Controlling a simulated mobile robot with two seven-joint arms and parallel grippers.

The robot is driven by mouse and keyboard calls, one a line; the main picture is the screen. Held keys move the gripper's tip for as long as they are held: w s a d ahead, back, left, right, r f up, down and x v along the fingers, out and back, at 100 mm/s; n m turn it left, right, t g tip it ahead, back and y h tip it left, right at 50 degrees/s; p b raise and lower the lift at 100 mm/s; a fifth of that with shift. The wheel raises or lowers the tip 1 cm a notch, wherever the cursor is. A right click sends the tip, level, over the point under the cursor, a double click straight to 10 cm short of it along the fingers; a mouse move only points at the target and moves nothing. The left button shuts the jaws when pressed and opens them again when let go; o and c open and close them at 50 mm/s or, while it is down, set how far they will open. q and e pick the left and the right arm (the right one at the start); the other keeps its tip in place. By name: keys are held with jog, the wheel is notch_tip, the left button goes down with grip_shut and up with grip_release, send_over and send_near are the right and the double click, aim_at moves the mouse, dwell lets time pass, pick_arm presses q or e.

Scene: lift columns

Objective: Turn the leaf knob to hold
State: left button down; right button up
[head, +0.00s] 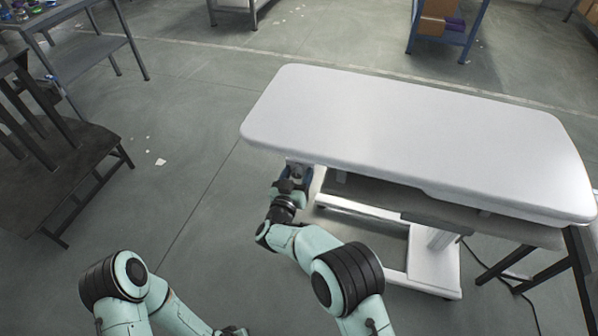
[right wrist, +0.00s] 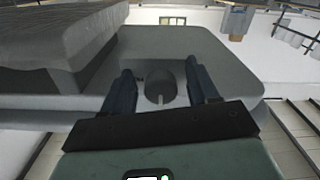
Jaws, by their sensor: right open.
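A white table with a rounded leaf top (head: 420,125) stands on a white lift column. My right gripper (head: 298,172) is at its near left edge, just under the top. In the right wrist view my right gripper (right wrist: 160,85) is open, with one dark finger on each side of a small grey round knob (right wrist: 158,92). The knob sits on a grey panel (right wrist: 215,55); the fingers appear apart from it. I cannot read its setting. In the head view the knob is hidden. A dark part of my left gripper (head: 234,331) shows at the bottom edge, mostly cut off.
A dark wooden stand (head: 60,160) is at the left, and a shelf table (head: 85,55) is behind it. A blue rack with boxes (head: 447,28) stands at the back. A black cable (head: 500,278) lies on the floor at the right.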

jog(key=shift+w+d, duration=0.2)
jog(key=shift+w, duration=0.3)
jog(key=c, duration=1)
jog(key=shift+c, duration=0.2)
